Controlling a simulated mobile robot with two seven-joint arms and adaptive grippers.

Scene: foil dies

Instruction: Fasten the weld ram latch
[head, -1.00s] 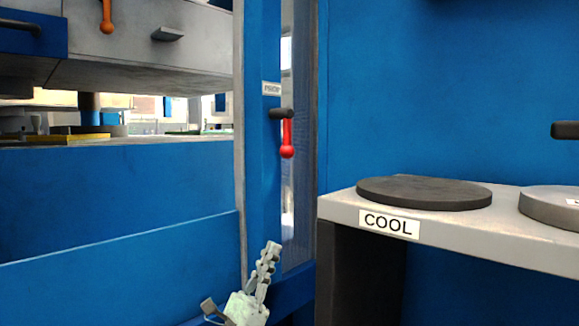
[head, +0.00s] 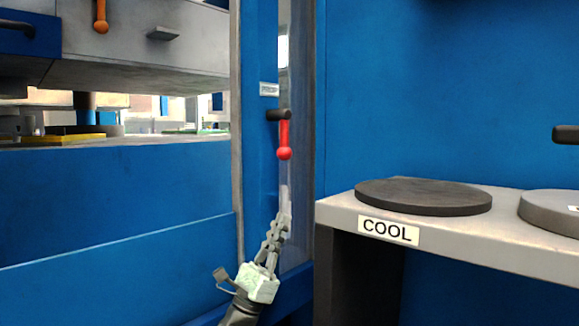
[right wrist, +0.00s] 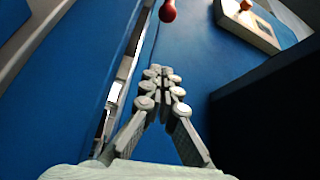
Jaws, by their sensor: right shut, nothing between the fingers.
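A red lever with a ball end (head: 284,140) hangs straight down from a dark pivot on the blue post, below a small label that is hard to read. An orange lever with a ball end (head: 101,18) hangs on the grey block at upper left. I cannot tell which of them is the weld ram latch. My right gripper (head: 284,222) is shut and empty, pointing up, below the red lever and apart from it. In the right wrist view its fingertips (right wrist: 160,72) meet, and a red ball (right wrist: 168,11) shows beyond them. My left gripper is not in view.
A grey shelf (head: 450,237) marked COOL stands at right with a dark round plate (head: 423,196) on it. The grey block (head: 150,50) overhangs an opening at left. Blue panels close off the lower left. The space between gripper and red lever looks clear.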

